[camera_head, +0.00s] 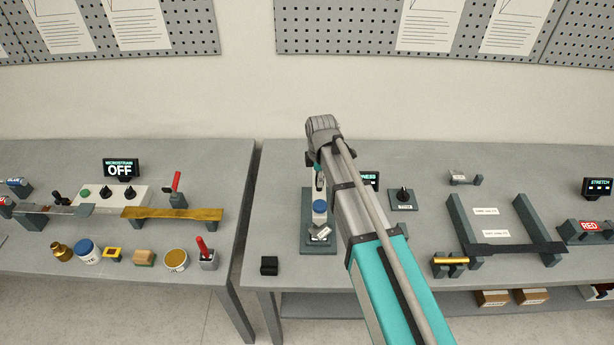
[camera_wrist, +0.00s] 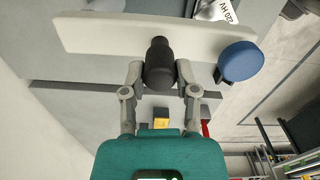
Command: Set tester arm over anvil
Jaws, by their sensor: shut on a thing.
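The hardness tester stands on the right bench, its dark base (camera_head: 308,246) partly hidden behind my arm. In the wrist view its pale swing arm (camera_wrist: 95,35) runs across the top, with a black knob (camera_wrist: 159,66) near its middle and a blue round cap (camera_wrist: 239,62) at its right end. My gripper (camera_wrist: 160,72) is shut on the black knob. The blue cap also shows in the head view (camera_head: 319,206), above and just behind a small labelled block (camera_head: 320,233) on the base. The block partly shows in the wrist view (camera_wrist: 218,10). I cannot make out the anvil separately.
A partly hidden display (camera_head: 371,179) and a knob box (camera_head: 403,198) stand right of the tester. A small black block (camera_head: 269,265) lies at the front left. A dark frame (camera_head: 465,225) stands farther right. A gap separates the left bench (camera_head: 225,160).

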